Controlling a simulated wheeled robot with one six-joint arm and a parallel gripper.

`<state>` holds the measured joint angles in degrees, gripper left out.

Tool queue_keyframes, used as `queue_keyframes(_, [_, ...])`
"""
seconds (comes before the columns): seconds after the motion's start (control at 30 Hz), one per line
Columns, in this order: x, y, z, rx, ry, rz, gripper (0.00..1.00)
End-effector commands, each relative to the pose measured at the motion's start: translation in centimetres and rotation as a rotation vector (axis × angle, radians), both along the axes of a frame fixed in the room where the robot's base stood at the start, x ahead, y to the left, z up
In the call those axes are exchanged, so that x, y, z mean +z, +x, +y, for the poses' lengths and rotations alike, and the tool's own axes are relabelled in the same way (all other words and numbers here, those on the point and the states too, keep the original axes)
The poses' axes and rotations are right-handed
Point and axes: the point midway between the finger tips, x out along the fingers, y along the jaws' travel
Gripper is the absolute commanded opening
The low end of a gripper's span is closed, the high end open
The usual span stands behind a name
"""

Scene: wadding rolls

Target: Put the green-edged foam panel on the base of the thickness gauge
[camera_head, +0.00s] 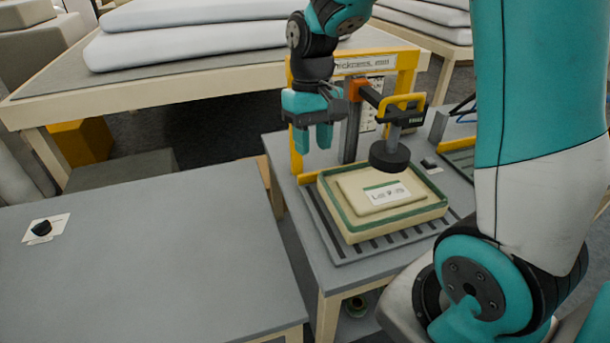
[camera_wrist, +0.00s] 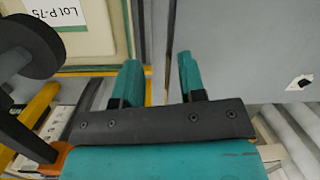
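The green-edged foam panel (camera_head: 352,222) is cream, with a green band and a white lot label. My gripper (camera_head: 317,138) is up at the left of the gauge, apart from the panel. In the wrist view my gripper (camera_wrist: 160,62) has its teal fingers apart with nothing between them.
A grey table (camera_head: 150,255) at left is mostly clear, with a small black object (camera_head: 41,228) on a white card. White wadding rolls (camera_head: 190,45) lie on a table behind.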

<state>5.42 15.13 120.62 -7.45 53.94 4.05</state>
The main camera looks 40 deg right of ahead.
Motion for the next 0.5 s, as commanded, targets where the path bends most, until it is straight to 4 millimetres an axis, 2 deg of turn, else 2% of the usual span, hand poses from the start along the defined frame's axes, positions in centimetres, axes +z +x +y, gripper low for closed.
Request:
queue_keyframes(0.03, [1.6,-1.8,2.8,0.093,0.032,-0.052,0.37])
queue_keyframes(0.1, [3.1,-4.6,6.4,0.224,0.090,-0.119,0.37])
queue_keyframes(0.2, [4.7,-9.1,10.6,0.395,0.173,-0.202,0.37])
queue_keyframes(0.33, [5.7,-14.1,13.9,0.555,0.263,-0.276,0.37])
queue_keyframes(0.4, [5.9,-15.8,14.8,0.606,0.294,-0.299,0.37])
queue_keyframes(0.5, [6.0,-16.9,15.4,0.640,0.316,-0.311,0.37])
